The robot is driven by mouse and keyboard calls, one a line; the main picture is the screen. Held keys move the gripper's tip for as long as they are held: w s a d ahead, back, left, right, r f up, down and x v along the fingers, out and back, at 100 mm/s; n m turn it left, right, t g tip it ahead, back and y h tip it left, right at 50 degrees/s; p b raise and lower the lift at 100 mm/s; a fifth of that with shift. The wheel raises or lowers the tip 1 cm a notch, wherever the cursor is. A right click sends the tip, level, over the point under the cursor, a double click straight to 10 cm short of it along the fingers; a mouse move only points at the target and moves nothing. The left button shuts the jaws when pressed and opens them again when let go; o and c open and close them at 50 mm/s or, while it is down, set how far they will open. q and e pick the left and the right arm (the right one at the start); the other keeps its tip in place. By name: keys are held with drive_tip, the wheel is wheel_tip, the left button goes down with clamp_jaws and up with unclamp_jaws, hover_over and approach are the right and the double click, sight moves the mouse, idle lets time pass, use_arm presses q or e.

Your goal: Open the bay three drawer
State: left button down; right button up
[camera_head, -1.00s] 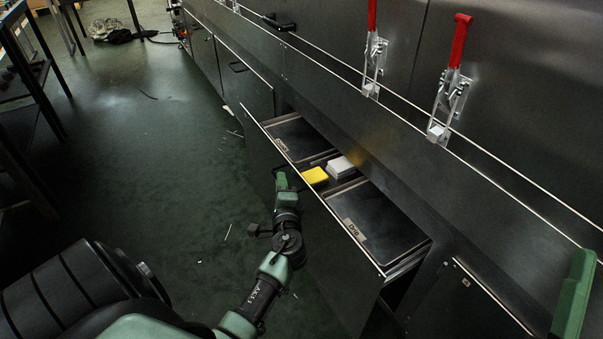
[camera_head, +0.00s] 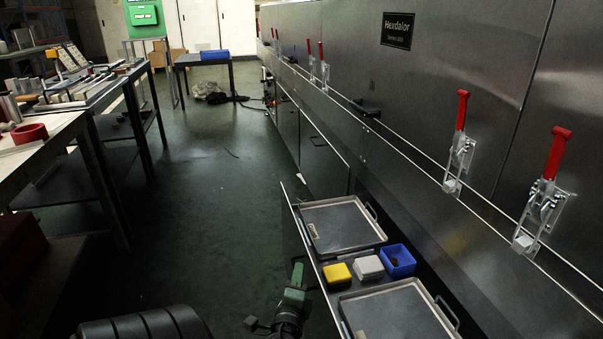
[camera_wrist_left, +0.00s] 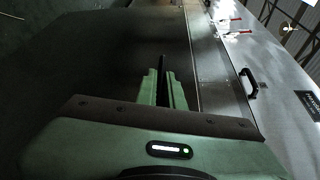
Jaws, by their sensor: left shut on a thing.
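The drawer (camera_head: 306,240) stands pulled out from the dark metal dryer front, on the right side of the aisle. It holds two shallow metal trays, a yellow box (camera_head: 337,273), a white box (camera_head: 369,267) and a blue bin (camera_head: 404,259). My left gripper (camera_head: 297,277) is at the outer face of the drawer. In the left wrist view its green fingers (camera_wrist_left: 163,88) are shut on a thin dark bar (camera_wrist_left: 162,62), apparently the drawer handle. The grip itself is hidden in the head view. My right gripper is not in view.
Red-handled clamps (camera_head: 459,145) line the dryer front above the drawer. A workbench (camera_head: 75,125) with parts stands on the left. A table with a blue bin (camera_head: 215,55) stands farther back. The green floor (camera_head: 205,200) between is mostly clear.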

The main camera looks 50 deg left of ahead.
use_arm(q)
drive_tip(key=shift+a, duration=0.15)
drive_tip(key=c, duration=1.5)
unclamp_jaws()
drive_tip(key=shift+c, duration=0.2)
drive_tip(key=v, duration=0.7)
drive_tip(key=shift+s+d, duration=0.3)
drive_tip(key=shift+d, duration=0.05)
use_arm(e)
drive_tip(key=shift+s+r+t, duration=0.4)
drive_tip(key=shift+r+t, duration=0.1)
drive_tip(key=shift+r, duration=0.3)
